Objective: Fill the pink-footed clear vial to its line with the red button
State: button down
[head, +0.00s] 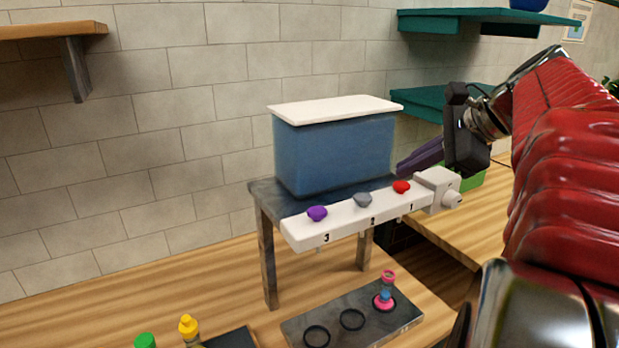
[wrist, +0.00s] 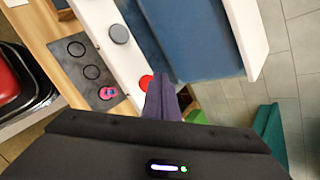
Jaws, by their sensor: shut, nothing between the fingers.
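The clear vial (head: 388,285) has a pink foot and a pink top. It stands upright at the right-hand ring of the grey plate (head: 340,312), and something blue shows low in it. Its fill line is too small to make out. The vial shows as a small pink shape in the wrist view (wrist: 107,93). The red button (head: 401,187) sits above label 1 on the white bar (head: 340,222); it also shows in the wrist view (wrist: 146,82), partly hidden by the fingers. My gripper (head: 402,167) is shut and empty, its purple fingertips close to the red button; contact is unclear.
A purple button (head: 317,213) and a grey button (head: 363,200) share the bar. A blue tank (head: 335,155) with a white lid stands behind it on a small table. A yellow bottle (head: 189,328) and a green cap (head: 145,341) are at front left. Teal shelves (head: 470,20) hang at right.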

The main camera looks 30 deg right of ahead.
aim_at(408, 186)
jog(key=shift+f, duration=0.9)
dwell(1.1)
jog(key=shift+r, duration=1)
jog(key=shift+r, duration=2.5)
dwell(1.2)
